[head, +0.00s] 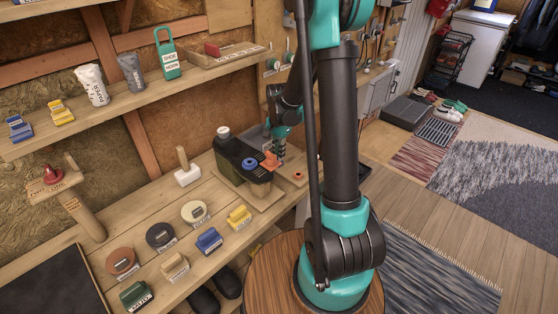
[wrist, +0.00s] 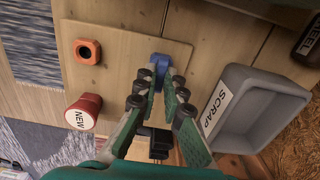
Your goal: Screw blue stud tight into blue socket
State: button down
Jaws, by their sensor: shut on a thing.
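In the wrist view, my gripper (wrist: 157,88) reaches down to the wooden board (wrist: 115,32), its two fingers closed around a blue piece at their tips. The blue part (wrist: 160,60) shows just beyond the fingertips, at the board's surface. I cannot tell the blue stud from the blue socket there, nor how deep the stud sits, because the fingers cover most of it. In the head view, my gripper (head: 281,152) is small and dark beside the containers, and the blue piece between its fingers is hidden.
An orange socket (wrist: 88,50) sits on the same board, left of the blue part. A red-topped container marked NEW (wrist: 83,112) stands nearby. A grey SCRAP bin (wrist: 262,105) stands close on the right. Several labelled blocks and discs cover the bench (head: 150,205) in the head view.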

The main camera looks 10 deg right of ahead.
jog(key=shift+r, duration=0.75)
dwell(0.6)
jog(key=shift+r, duration=0.95)
jog(key=shift+r, duration=0.15)
jog(key=s+a+r, duration=0.6)
jog(key=r, duration=0.3)
jog(key=s+a+r, duration=0.6)
jog(key=s+r, duration=0.1)
jog(key=r, duration=0.2)
jog(key=shift+s+r, duration=0.15)
jog(key=shift+d+f, duration=0.1)
jog(key=shift+f, duration=2.85)
jog(key=shift+f, duration=1.25)
